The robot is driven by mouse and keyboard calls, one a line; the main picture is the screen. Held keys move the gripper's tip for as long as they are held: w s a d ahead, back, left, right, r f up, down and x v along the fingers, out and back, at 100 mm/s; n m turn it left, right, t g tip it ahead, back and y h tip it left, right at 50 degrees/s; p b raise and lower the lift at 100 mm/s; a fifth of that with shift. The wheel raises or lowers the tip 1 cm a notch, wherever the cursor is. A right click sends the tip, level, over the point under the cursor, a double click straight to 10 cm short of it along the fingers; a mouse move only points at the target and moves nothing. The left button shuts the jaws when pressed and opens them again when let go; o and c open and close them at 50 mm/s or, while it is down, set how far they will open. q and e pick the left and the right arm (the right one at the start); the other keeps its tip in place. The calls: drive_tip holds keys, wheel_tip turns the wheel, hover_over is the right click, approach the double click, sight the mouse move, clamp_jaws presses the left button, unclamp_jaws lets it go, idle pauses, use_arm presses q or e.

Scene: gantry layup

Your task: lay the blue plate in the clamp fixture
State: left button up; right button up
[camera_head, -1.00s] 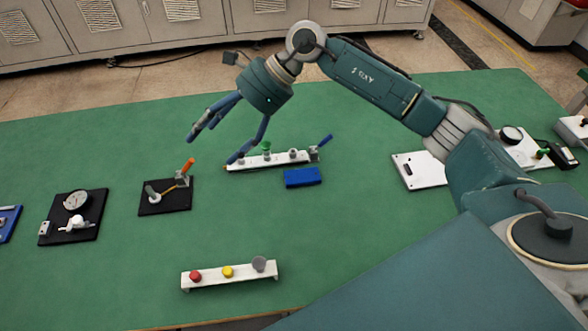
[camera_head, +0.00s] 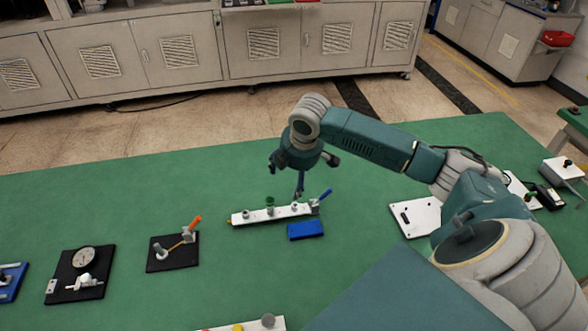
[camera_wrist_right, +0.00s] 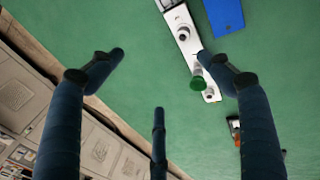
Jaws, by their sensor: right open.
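The blue plate (camera_head: 306,230) lies flat on the green table, just in front of the right end of a long white strip. It also shows at the top of the right wrist view (camera_wrist_right: 226,15). A black base with an orange-handled toggle clamp (camera_head: 175,250), which looks like the clamp fixture, stands to the left. My right gripper (camera_head: 300,188) is above or just behind the white strip, apart from the plate. In the right wrist view its fingers (camera_wrist_right: 160,75) are spread and hold nothing. My left gripper is not in view.
The white strip (camera_head: 250,216) carries knobs and a blue lever, close behind the plate. A black base with a dial gauge (camera_head: 76,275) is at left. A white panel (camera_head: 411,217) lies at right. A white button bar (camera_head: 245,326) is at the front. Table between clamp and front is clear.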

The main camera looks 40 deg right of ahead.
drive_tip(key=s+a+f+g, duration=0.1)
drive_tip(key=s+a+g, duration=0.15)
drive_tip(key=s, duration=0.55)
drive_tip(key=p, duration=0.1)
hover_over(304, 225)
drive_tip(key=shift+g+y, duration=0.4)
drive_tip(key=shift+g, duration=0.05)
drive_tip(key=f, duration=0.5)
drive_tip(key=shift+s+a, duration=0.1)
drive_tip(key=shift+s, duration=0.2)
drive_tip(key=f+p, duration=0.1)
drive_tip(key=f, duration=0.3)
drive_tip(key=shift+w+f+p, duration=0.2)
drive_tip(key=shift+f+p, duration=0.15)
drive_tip(key=shift+f, duration=0.65)
drive_tip(key=c, duration=1.5)
wheel_tip(304, 225, up, 20)
drive_tip(key=b, duration=0.2)
drive_tip(key=shift+w+b, duration=0.1)
drive_tip(key=shift+b, duration=0.3)
drive_tip(key=shift+c, duration=0.2)
